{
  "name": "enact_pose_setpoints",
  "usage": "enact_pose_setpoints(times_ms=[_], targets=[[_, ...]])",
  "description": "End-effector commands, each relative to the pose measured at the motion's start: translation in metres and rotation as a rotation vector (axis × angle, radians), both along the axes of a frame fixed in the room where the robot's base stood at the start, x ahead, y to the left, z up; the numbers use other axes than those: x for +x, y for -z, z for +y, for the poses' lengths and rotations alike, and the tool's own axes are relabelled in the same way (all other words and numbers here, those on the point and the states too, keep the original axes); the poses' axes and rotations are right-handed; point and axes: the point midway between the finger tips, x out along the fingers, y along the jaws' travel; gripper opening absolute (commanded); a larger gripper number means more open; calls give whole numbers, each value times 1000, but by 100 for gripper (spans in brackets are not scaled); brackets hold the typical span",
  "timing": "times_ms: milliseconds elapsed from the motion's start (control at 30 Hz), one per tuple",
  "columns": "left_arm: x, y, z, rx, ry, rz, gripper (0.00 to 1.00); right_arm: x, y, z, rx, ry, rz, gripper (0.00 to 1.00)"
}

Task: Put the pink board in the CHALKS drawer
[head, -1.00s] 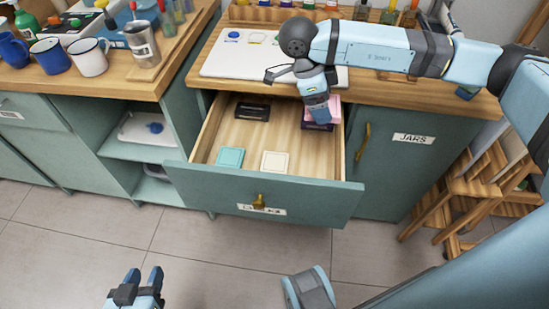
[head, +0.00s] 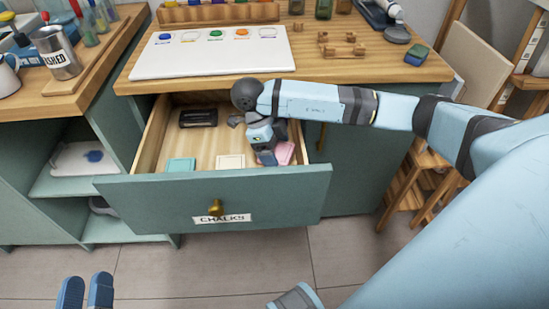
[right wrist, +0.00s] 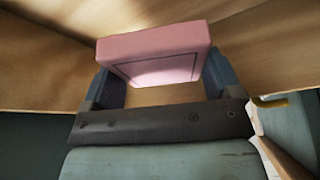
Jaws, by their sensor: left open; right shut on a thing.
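The pink board (head: 284,153) is in the front right part of the open CHALKS drawer (head: 147,185). My right gripper (head: 268,157) reaches down into the drawer and is shut on the board. In the right wrist view the board (right wrist: 155,52) sits between both fingers, close above or touching the drawer's wooden floor; I cannot tell which. The drawer front carries a brass knob (head: 215,207) and a CHALKS label (head: 222,219). My left gripper (head: 86,292) is open and empty, low at the left, away from the drawer.
In the drawer are a teal block (head: 181,165), a cream block (head: 230,161) and a dark eraser-like block (head: 198,118). A white board with coloured spots (head: 211,52) lies on the counter above. An open shelf (head: 85,160) is to the left. A wooden stool (head: 412,185) stands right.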

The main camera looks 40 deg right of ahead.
Motion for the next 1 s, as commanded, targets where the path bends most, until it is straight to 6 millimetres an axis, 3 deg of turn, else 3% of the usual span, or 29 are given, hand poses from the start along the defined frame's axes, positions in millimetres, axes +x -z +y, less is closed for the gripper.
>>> enact_pose_setpoints(times_ms=[300,467,967,1000], targets=[[-3,-16,-5,-58,23,-87,43,0,32,1,0,-1,2,61],[-2,-4,-7,-42,32,-47,43,0,53,0,0,0,1,61],[-1,2,-7,-33,37,-25,43,0,61,0,-1,0,-1,61],[-1,2,-7,-32,38,-22,43,0,62,0,-1,0,-1,87]])
